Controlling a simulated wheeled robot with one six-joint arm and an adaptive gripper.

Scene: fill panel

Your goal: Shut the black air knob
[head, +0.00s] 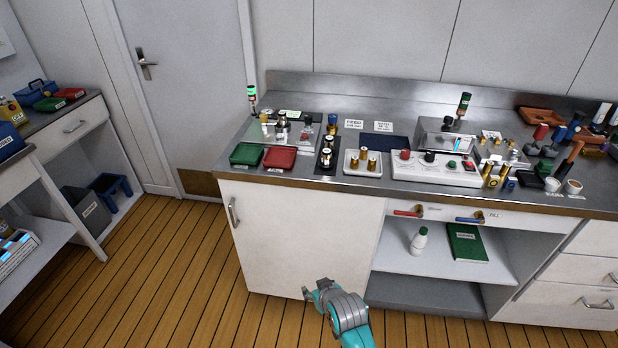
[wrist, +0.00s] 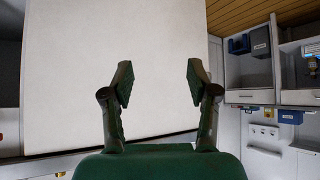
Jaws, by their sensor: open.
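A white fill panel (head: 415,171) stands on the steel counter, right of its middle. A small black knob (head: 430,156) sits on its top, between red-topped knobs; I take it for the black air knob, but its label and setting are too small to read. My gripper (head: 309,294) is low in front of the counter, well below and left of the panel. In the wrist view my gripper (wrist: 158,83) is open and empty, facing a plain white surface. The knob does not show in the wrist view.
Red (head: 408,212) and blue (head: 470,218) lever handles stick out below the counter edge. A white tray (head: 350,169) with brass fittings, a red tray (head: 280,158) and a green tray (head: 247,153) stand left of the panel. The wooden floor (head: 190,270) is clear at left.

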